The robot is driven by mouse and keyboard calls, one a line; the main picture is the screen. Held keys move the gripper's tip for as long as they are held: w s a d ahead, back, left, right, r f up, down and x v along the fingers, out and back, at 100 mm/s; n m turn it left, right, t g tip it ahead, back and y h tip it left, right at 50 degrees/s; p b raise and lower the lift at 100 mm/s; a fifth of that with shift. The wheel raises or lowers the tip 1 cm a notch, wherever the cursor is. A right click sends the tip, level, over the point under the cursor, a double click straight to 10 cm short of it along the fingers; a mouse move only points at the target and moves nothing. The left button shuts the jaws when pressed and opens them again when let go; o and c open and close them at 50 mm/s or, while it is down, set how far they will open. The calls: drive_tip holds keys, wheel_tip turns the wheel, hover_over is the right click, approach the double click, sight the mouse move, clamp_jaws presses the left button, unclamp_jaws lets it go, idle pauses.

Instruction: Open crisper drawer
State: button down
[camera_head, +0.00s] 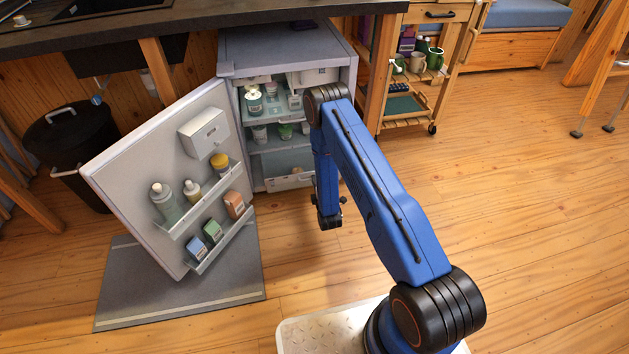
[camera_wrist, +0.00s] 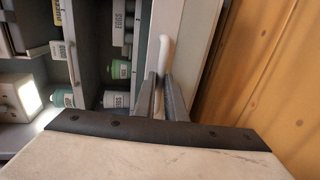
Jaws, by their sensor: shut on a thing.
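The crisper drawer (camera_head: 288,181) is the pale bin at the bottom of the open fridge (camera_head: 285,52) in the head view. Its right part is hidden behind my arm, and I cannot tell whether it sits fully in. In the wrist view its pale front (camera_wrist: 194,55) carries a white upright handle (camera_wrist: 166,52). My gripper (camera_wrist: 164,80) is shut on this handle, with a dark finger on each side. In the head view my wrist hangs low in front of the fridge's right side, and the fingers are hard to make out.
The fridge door (camera_head: 150,160) stands wide open to the left, with bottles and cartons on its racks. Shelves above the drawer hold jars. A grey mat (camera_head: 180,300) lies under the door. A wooden cart (camera_head: 410,105) stands to the right. The floor (camera_head: 500,200) at right is clear.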

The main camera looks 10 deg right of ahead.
drive_tip(key=c, duration=1.8)
unclamp_jaws()
drive_tip(key=shift+s, duration=0.1)
drive_tip(key=v, duration=1.7)
drive_tip(key=shift+s, duration=0.1)
